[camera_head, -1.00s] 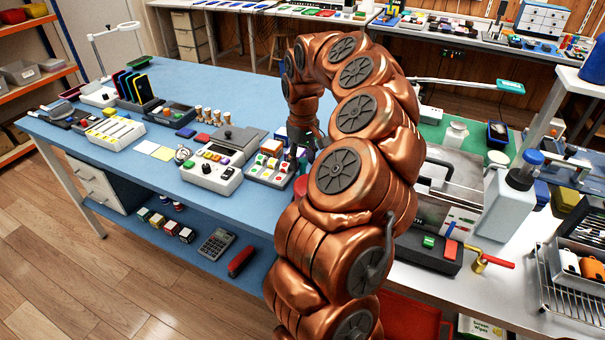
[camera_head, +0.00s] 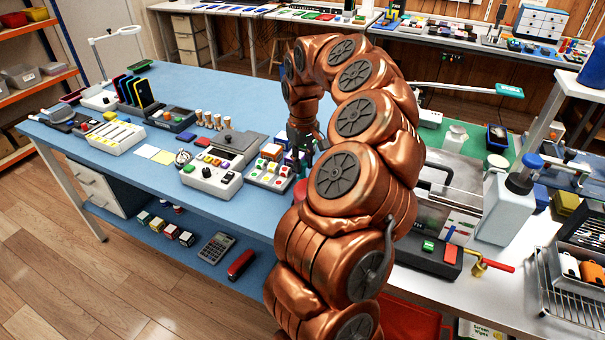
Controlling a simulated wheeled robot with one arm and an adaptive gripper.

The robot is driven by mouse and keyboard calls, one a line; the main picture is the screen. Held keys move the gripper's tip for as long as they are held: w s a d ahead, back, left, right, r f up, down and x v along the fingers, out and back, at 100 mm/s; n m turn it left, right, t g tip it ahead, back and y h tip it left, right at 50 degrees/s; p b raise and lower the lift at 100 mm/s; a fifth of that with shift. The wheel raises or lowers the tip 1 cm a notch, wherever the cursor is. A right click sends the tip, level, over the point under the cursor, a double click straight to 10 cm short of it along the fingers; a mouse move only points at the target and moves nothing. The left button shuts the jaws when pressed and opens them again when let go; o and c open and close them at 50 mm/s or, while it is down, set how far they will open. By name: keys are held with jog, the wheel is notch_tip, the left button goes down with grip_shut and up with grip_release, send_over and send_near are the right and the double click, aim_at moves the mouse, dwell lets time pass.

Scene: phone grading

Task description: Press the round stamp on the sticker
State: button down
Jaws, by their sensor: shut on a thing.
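My copper-coloured arm rises through the middle of the camera_head view and bends down to the blue bench (camera_head: 190,78). My gripper (camera_head: 303,150) is low over the bench, just right of a tray with coloured round pieces (camera_head: 256,180). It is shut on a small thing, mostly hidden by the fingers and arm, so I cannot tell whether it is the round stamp. Several wooden-handled pieces (camera_head: 208,119) stand further back on the bench.
A white device with coloured buttons (camera_head: 208,180) stands left of the tray. Phones in a rack (camera_head: 138,90) and a white slotted box (camera_head: 115,137) are further left. A lower shelf holds a calculator (camera_head: 216,247). The bench's back middle is clear.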

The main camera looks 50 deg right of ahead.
aim_at(303, 162)
jog(key=shift+r+p, duration=0.65)
jog(key=shift+r, duration=1.5)
